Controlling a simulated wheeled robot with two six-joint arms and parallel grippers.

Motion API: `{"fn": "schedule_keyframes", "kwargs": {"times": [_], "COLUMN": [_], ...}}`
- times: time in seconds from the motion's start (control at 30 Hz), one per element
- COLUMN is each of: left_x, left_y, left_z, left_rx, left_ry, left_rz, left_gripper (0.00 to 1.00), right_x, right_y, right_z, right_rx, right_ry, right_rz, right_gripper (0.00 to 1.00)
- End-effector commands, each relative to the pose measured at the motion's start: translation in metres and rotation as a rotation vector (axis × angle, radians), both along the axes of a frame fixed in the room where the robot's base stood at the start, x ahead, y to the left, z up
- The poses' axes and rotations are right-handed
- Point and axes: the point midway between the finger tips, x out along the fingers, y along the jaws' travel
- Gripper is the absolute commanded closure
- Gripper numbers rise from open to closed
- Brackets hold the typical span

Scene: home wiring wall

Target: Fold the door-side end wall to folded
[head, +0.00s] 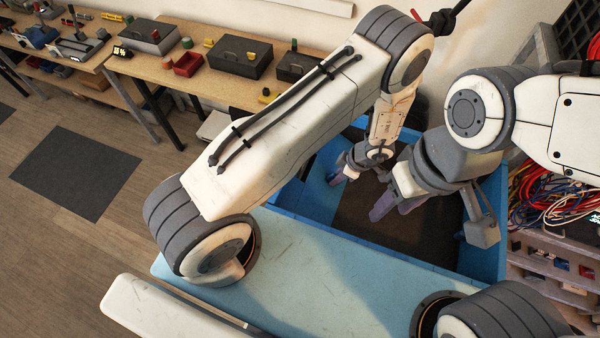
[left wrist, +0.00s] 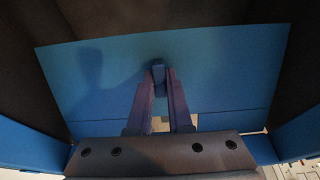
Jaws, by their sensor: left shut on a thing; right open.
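A blue crate (head: 487,262) with a dark floor stands behind my pale blue-topped base. Its left end wall (head: 318,178) shows as a lit blue panel; in the left wrist view the panel (left wrist: 230,75) spans the picture, with dark surface beyond its edge. It looks tilted inward over the floor, but I cannot tell its exact angle. My left gripper (head: 338,178) is at this wall. In the left wrist view its fingers (left wrist: 158,85) are shut on a small dark blue tab (left wrist: 158,72) mid-panel. My right gripper (head: 395,208) is open and empty above the crate's inside.
Workbenches (head: 130,62) with dark boxes (head: 238,56) and a red bin (head: 188,64) line the wall at the back left. Coiled cables (head: 545,205) lie on a rack at the right. A dark mat (head: 77,172) lies on open floor at the left.

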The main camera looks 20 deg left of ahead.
Motion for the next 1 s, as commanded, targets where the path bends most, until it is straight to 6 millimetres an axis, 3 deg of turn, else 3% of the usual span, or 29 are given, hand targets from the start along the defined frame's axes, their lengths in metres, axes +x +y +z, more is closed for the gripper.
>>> {"fn": "schedule_keyframes", "kwargs": {"times": [0.57, 1.0], "left_x": [0.001, 0.001], "left_y": [-0.002, -0.003], "left_z": [0.008, 0.024], "left_rx": [0.001, 0.002], "left_ry": [-0.001, -0.002], "left_rz": [0.000, -0.001], "left_gripper": [1.00, 1.00], "right_x": [0.000, 0.000], "right_y": [0.000, 0.000], "right_z": [0.000, 0.000], "right_rx": [0.000, 0.000], "right_ry": [0.000, 0.000], "right_rz": [0.000, 0.000], "right_gripper": [0.50, 0.50]}}
